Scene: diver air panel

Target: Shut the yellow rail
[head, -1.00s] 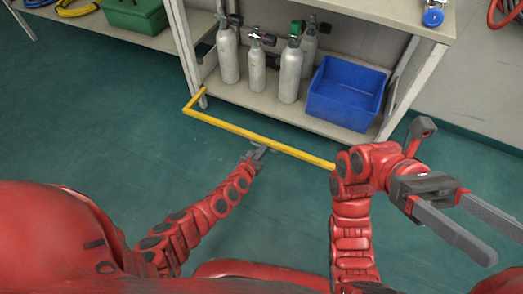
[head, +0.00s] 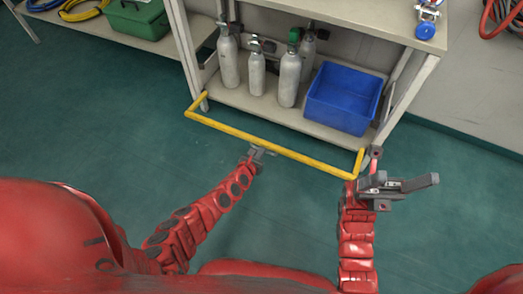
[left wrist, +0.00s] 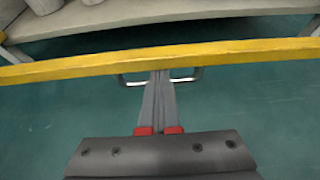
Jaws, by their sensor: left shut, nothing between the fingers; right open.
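The yellow rail (head: 262,145) stands out in front of the shelf unit's lower level, with its long bar away from the shelf and its short ends running back toward the legs. It crosses the left wrist view (left wrist: 230,52) as a wide bar. My left gripper (head: 260,152) is at the middle of the long bar, on the side nearer me. Its fingers (left wrist: 160,75) are shut with nothing between them, tips at the bar's lower edge by a small grey handle (left wrist: 187,76). Whether they touch is unclear. My right gripper (head: 425,182) is open and empty, right of the rail's right corner.
The lower shelf (head: 230,92) behind the rail holds several grey cylinders (head: 290,80) and a blue crate (head: 343,97). A green box (head: 137,18) sits on another shelf at upper left. The floor between rail and shelf looks clear.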

